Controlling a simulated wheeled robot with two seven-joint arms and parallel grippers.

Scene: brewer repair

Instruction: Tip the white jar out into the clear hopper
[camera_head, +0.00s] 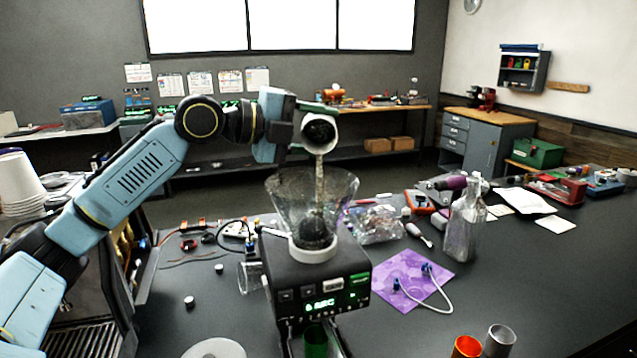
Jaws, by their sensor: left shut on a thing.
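The white jar (311,147) is tipped above the clear hopper (288,195), its dark open mouth facing towards me and down. A thin brownish stream (319,180) falls from the mouth into the hopper. A dark heap (315,232) lies at the bottom of the hopper. The hopper sits in a white collar on the black brewer (318,280), which has a lit green display. My left gripper (298,122) is shut on the jar and holds it from the left; its fingers are partly hidden. My right gripper is not in view.
A clear bottle (466,225) stands right of the brewer, beyond a purple mat (412,278) with a white tube. An orange cup (466,347) and a grey cup (499,341) stand at the front right. Stacked white cups (20,182) are at the left. The right table is partly clear.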

